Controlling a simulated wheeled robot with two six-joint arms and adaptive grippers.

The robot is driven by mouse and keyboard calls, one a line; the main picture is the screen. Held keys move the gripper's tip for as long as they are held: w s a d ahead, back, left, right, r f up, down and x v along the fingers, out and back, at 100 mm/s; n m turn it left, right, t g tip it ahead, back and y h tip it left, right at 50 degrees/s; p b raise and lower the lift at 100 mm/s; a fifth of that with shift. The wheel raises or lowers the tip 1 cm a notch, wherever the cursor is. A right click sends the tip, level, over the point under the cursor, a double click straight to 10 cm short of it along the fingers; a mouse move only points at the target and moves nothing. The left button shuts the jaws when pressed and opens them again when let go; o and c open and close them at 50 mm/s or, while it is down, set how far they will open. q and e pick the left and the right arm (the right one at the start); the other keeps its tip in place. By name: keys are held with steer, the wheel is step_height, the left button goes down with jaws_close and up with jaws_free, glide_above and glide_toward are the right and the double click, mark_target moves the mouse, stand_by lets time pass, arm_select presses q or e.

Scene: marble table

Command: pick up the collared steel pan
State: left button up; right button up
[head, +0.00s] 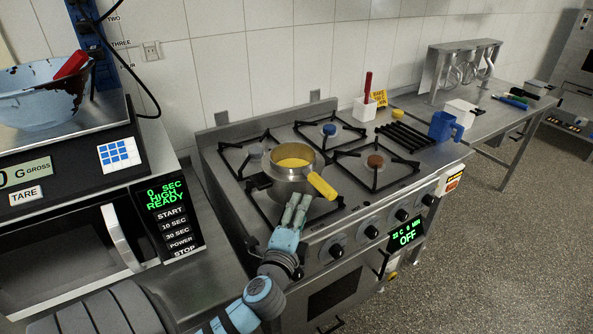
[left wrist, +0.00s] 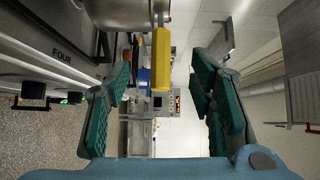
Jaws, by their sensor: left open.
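The steel pan (head: 291,181) stands on the front-left burner of the stove. It has a yellow interior or contents, a band around its body, and a yellow handle (head: 321,186) pointing to the front right. My left gripper (head: 297,203) is at the pan's near side, just below the handle in the picture. In the left wrist view, my left gripper (left wrist: 162,85) is open, with teal fingers spread wide. The yellow handle (left wrist: 161,60) shows between the fingers, clear of both. Part of the pan body (left wrist: 125,12) is cut off at the top. My right gripper is not in view.
The stove (head: 345,222) has other empty burners with black grates. A blue jug (head: 441,127) and a white holder with a red-handled tool (head: 365,108) stand farther right. A microwave (head: 70,250) is at the left, with a scale and blue bowl (head: 45,98) above it.

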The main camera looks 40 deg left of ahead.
mark_target(314, 183)
arm_select(q)
steer(key=x, duration=1.4)
steer(key=shift+w+d, duration=0.1)
steer(key=shift+w, duration=0.1)
steer(key=shift+s, duration=0.1)
steer(key=c, duration=1.1)
jaws_close()
steer(key=shift+r, duration=0.15)
